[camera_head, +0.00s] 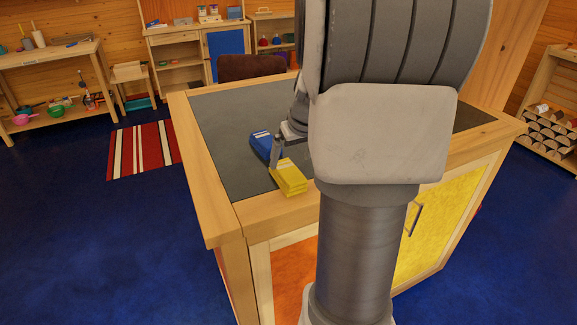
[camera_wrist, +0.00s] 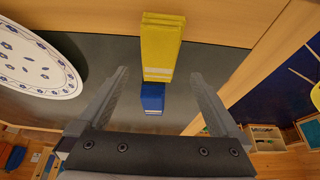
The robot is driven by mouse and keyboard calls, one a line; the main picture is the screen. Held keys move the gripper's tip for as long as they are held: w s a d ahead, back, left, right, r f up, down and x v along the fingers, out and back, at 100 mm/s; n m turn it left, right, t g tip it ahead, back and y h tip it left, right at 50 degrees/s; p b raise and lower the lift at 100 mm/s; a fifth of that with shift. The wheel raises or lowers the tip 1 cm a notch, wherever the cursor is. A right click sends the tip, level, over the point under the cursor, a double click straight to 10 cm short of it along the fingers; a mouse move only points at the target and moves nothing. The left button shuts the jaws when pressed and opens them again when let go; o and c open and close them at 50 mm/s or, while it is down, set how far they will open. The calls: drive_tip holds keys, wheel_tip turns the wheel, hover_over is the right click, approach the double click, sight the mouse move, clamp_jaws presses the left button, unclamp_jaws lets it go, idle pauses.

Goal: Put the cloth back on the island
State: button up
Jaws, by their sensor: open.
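A folded yellow cloth (camera_head: 289,177) lies on the island (camera_head: 215,140) near its front edge; it also shows in the wrist view (camera_wrist: 162,45). A folded blue cloth (camera_head: 262,144) lies just behind it on the dark top, and in the wrist view (camera_wrist: 152,100) it appears between my fingers. My gripper (camera_head: 276,153) is open and empty at the two cloths. In the wrist view my gripper (camera_wrist: 158,75) has its fingers wide apart, one on each side. I cannot tell whether the fingers touch either cloth.
A white plate with blue patterns (camera_wrist: 38,60) lies on the top in the wrist view; my arm hides much of the island in the head view. A brown chair (camera_head: 250,66) stands behind. A striped rug (camera_head: 143,150) lies left, with open blue floor around.

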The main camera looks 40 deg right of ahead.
drive_tip(key=v, duration=0.5)
drive_tip(key=shift+r, duration=0.15)
